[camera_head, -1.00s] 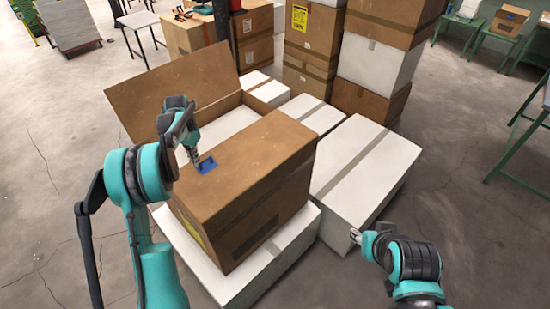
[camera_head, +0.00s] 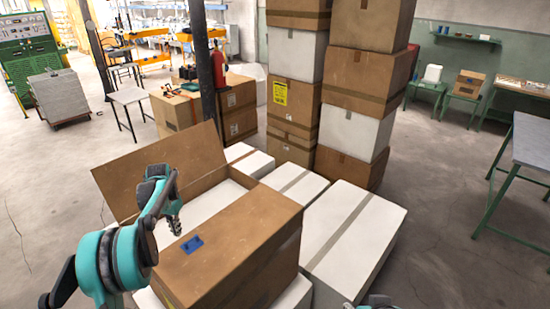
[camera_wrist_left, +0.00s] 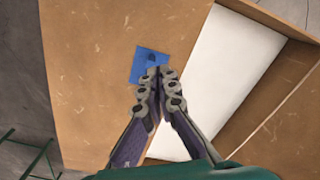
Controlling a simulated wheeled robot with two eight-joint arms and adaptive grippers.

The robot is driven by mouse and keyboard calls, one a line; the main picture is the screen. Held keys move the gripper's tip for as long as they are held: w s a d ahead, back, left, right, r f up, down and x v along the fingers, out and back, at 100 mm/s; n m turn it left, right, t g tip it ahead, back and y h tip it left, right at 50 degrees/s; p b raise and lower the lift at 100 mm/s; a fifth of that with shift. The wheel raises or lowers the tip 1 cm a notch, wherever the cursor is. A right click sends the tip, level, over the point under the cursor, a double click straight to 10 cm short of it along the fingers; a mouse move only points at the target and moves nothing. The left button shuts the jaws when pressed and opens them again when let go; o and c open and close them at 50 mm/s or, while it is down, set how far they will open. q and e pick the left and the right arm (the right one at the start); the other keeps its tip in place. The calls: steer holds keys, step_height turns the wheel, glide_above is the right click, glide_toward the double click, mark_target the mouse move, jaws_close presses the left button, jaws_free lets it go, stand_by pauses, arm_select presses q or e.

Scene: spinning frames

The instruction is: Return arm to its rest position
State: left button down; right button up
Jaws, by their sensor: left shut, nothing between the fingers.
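My left gripper (camera_head: 176,224) is shut and empty in the head view, above the brown cardboard box (camera_head: 245,240) with one flap standing open. A flat blue patch (camera_head: 191,244) lies on the box's top, just below and right of the fingertips. In the left wrist view the closed fingers (camera_wrist_left: 160,80) point at the blue patch (camera_wrist_left: 150,62), with the box's cardboard (camera_wrist_left: 95,80) around it. Only a sliver of my right arm (camera_head: 378,301) shows at the bottom edge; its fingers cannot be made out.
White boxes (camera_head: 355,235) lie beside and under the brown box. Tall stacks of boxes (camera_head: 365,75) stand behind, next to a dark post (camera_head: 206,70). A green-legged table (camera_head: 530,140) is at the right. The floor (camera_head: 440,225) is clear at the right front.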

arm_select(q)
steer(key=s+d+r+t+b, duration=0.2)
steer(key=s+d+r+b, duration=0.15)
steer(key=s+d, duration=0.35)
steer(key=s+d+r+t+b, duration=0.2)
steer(key=s+d+r+b, duration=0.1)
steer(key=s+d+b, duration=0.25)
steer(key=s+d+f+t+b, duration=0.1)
steer(key=s+d+f, duration=0.3)
steer(key=s, duration=0.5)
steer(key=s+d+f+n+t+b, duration=0.1)
steer(key=s+d+f+b, duration=0.3)
steer(key=s, duration=0.5)
step_height(320, 180, down, 2)
steer(key=shift+d+f+n+t+b, duration=0.1)
steer(key=shift+d+n+t+b, duration=0.25)
steer(key=shift+t, duration=0.25)
